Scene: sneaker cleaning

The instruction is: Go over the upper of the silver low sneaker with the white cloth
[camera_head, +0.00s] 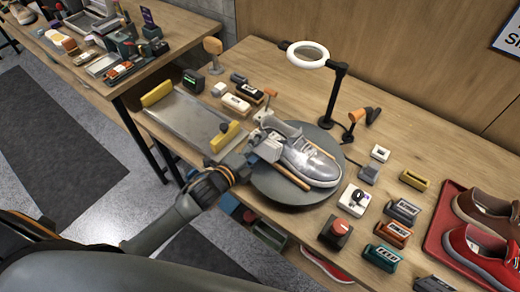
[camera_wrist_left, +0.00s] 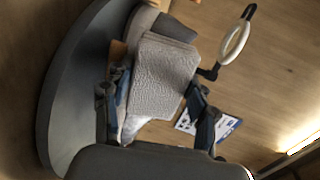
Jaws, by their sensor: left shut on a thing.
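The silver low sneaker (camera_head: 311,161) rests on a round grey turntable (camera_head: 290,190) in the head view, its toe toward the lower right. My left gripper (camera_head: 258,152) is at the sneaker's heel end, on its left side. It is shut on the white cloth (camera_head: 269,149), which looks like a pale folded pad. In the left wrist view the textured cloth (camera_wrist_left: 163,76) sits between the two fingers and covers most of what lies behind it. I cannot tell whether the cloth touches the upper. My right gripper is not in view.
A ring lamp (camera_head: 307,55) stands behind the turntable. A metal tray (camera_head: 184,122) with yellow pads lies to the left. Several small boxes and brushes sit at the right, beside a red tray (camera_head: 432,236) with red and brown shoes.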

